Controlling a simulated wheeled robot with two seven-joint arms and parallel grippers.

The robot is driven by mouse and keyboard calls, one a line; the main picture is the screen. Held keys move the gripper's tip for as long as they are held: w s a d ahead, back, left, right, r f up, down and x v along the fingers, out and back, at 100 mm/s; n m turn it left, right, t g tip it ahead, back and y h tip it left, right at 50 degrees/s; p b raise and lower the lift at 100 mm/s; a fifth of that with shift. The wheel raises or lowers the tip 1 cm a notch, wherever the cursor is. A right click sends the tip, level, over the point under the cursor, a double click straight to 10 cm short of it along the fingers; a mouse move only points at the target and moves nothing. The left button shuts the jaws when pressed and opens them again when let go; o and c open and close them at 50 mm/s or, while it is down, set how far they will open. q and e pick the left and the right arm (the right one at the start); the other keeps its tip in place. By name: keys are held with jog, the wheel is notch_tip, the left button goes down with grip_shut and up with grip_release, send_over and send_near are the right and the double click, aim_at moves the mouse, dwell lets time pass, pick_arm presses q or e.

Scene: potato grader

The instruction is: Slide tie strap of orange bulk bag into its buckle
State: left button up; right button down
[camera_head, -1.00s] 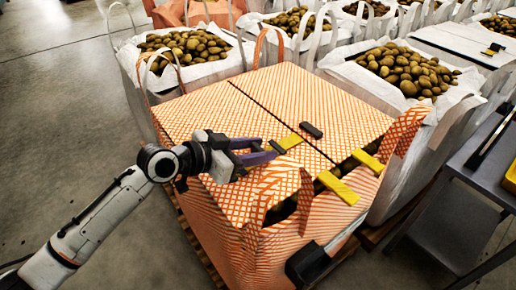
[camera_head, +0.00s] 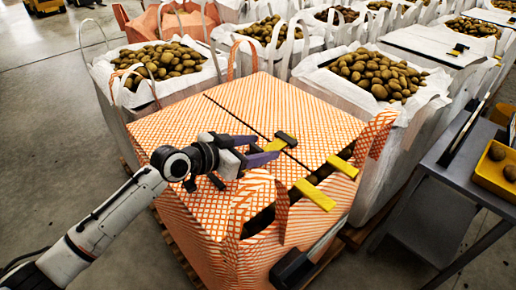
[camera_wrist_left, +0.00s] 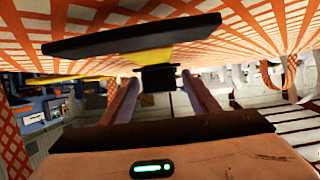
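The orange checked bulk bag (camera_head: 240,110) stands on a pallet in the middle of the head view, with its top flaps mostly folded over. A small black buckle (camera_head: 286,138) sits on its top; in the left wrist view the buckle (camera_wrist_left: 135,40) is a wide dark plate. My left gripper (camera_head: 276,152) is just left of the buckle. Its fingers stand on either side of a black block (camera_wrist_left: 158,79) at the end of the yellow tie strap (camera_wrist_left: 150,59). The strap meets the buckle's underside in that view; how deep it sits is hidden.
Two more yellow straps (camera_head: 315,195) (camera_head: 342,166) lie at the bag's open right side. White bags of potatoes (camera_head: 375,75) stand close behind. A grey table (camera_head: 445,160) with a yellow tray (camera_head: 490,178) is at the right. Floor at the left is clear.

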pick_arm(q)
jog(key=shift+s+a, duration=0.1)
jog(key=shift+s+a+r, duration=0.1)
jog(key=shift+s+a, duration=0.1)
jog(key=v, duration=0.9)
jog(key=shift+s+a+r+p, duration=0.15)
jog(key=shift+s+r+p, duration=0.05)
jog(key=shift+p, duration=0.1)
